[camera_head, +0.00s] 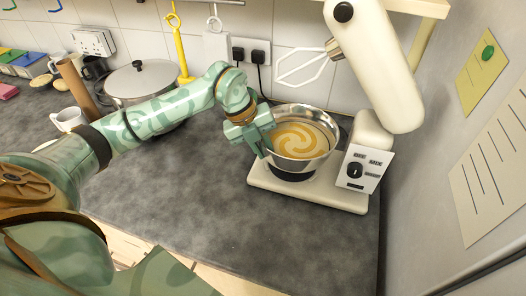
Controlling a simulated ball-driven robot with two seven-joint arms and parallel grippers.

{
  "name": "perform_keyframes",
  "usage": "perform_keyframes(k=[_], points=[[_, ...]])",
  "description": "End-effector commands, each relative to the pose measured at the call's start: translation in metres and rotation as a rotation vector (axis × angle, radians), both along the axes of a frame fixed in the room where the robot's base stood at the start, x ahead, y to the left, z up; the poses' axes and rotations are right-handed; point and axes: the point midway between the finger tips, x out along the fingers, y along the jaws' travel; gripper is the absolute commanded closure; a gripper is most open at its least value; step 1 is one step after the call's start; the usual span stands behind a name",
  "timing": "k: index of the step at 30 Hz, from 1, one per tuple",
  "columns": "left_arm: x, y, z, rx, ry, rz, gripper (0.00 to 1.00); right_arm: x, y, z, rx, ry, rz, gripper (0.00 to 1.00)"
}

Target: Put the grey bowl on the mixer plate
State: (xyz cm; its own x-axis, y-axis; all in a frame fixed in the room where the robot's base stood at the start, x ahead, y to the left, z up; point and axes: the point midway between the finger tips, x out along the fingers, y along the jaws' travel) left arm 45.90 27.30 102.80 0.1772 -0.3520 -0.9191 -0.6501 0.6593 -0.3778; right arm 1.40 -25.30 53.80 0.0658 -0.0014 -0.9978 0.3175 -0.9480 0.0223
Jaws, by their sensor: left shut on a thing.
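The grey bowl (318,154) is a shiny metal bowl with swirled tan batter in it. It is over the cream mixer plate (263,178), upright, with a dark base showing under it. I cannot tell whether the bowl rests fully on the plate. My left gripper (262,142) is shut on the left rim of the bowl. The mixer (375,75) has its head tilted up, with the whisk (302,66) above and behind the bowl. My right gripper is not in view.
A lidded steel pot (143,80) and a white mug (69,119) stand at the back left. A control panel (361,169) is at the mixer's right front. The grey worktop (200,205) is clear in front. A wall closes the right side.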

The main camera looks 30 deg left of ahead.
Motion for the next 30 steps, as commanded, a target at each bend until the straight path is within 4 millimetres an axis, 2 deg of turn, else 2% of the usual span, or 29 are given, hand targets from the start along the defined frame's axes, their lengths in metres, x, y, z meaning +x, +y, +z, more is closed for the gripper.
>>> perform_keyframes(k=[3,14,15,17,26,30], points=[[0.000,0.000,-0.017,-0.002,-0.001,-0.001,1.00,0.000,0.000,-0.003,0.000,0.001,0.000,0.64],[0.000,0.000,-0.021,-0.001,-0.002,-0.002,1.00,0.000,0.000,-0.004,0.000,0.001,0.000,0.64],[0.000,0.000,-0.022,0.000,0.000,-0.001,0.78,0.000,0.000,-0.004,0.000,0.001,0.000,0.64],[0.000,0.001,-0.021,0.000,0.000,-0.001,0.61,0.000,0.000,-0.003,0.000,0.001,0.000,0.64],[0.000,0.000,-0.020,-0.001,-0.001,-0.001,0.61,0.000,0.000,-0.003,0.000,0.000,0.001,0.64],[-0.002,0.006,-0.005,0.002,-0.005,-0.001,0.61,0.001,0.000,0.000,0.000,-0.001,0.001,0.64]])
